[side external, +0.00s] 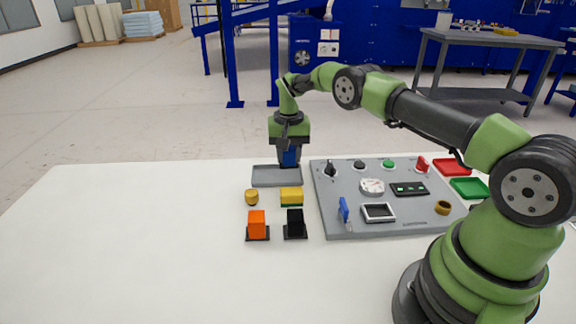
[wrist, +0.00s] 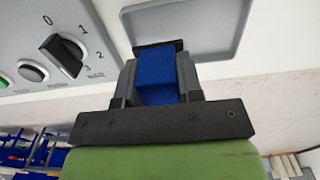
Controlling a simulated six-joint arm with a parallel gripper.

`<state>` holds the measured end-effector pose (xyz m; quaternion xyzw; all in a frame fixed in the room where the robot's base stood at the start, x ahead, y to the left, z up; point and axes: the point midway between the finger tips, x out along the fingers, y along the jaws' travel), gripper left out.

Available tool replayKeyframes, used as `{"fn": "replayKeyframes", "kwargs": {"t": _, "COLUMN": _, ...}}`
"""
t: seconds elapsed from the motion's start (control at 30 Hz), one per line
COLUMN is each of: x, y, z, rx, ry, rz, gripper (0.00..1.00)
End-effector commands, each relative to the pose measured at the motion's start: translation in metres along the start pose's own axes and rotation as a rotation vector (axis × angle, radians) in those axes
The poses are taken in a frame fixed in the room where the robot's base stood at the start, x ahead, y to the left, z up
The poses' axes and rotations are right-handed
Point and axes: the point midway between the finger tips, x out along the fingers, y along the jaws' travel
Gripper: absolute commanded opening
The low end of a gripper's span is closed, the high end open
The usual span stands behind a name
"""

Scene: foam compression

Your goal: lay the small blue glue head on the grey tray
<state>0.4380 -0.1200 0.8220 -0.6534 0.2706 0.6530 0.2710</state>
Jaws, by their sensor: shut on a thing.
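The small blue glue head (wrist: 157,80) is a blue block between the two fingers of my gripper (wrist: 160,84) in the wrist view. My gripper is shut on it. In the side external view the blue head (side external: 290,156) shows below my gripper (side external: 289,158), which points down over the grey tray's right part. The grey tray (side external: 268,182) lies flat on the white table; it also shows in the wrist view (wrist: 215,28). I cannot tell whether the head touches the tray.
A grey panel (side external: 330,215) with knobs and buttons stands right of the tray. A yellow cylinder (side external: 251,197), a yellow block (side external: 291,194), an orange block (side external: 257,224) and a black block (side external: 295,222) stand in front of it. Red (side external: 452,167) and green trays (side external: 469,188) lie far right. The table's left is clear.

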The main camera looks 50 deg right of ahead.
Motion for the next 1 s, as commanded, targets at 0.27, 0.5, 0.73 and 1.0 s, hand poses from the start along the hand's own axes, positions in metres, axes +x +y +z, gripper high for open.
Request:
{"fn": "replayKeyframes", "kwargs": {"t": 0.27, "x": 0.032, "y": 0.0, "z": 0.0, "rx": 0.0, "ry": 0.001, "rz": 0.0, "gripper": 0.0}}
{"fn": "replayKeyframes", "kwargs": {"t": 0.5, "x": 0.033, "y": 0.0, "z": 0.0, "rx": 0.0, "ry": 0.001, "rz": 0.0, "gripper": 0.0}}
{"fn": "replayKeyframes", "kwargs": {"t": 0.73, "x": 0.035, "y": 0.0, "z": 0.0, "rx": 0.0, "ry": 0.0, "rz": 0.001, "gripper": 0.59}}
{"fn": "replayKeyframes", "kwargs": {"t": 1.0, "x": 0.034, "y": 0.002, "z": 0.0, "rx": 0.002, "ry": -0.001, "rz": 0.004, "gripper": 0.59}}
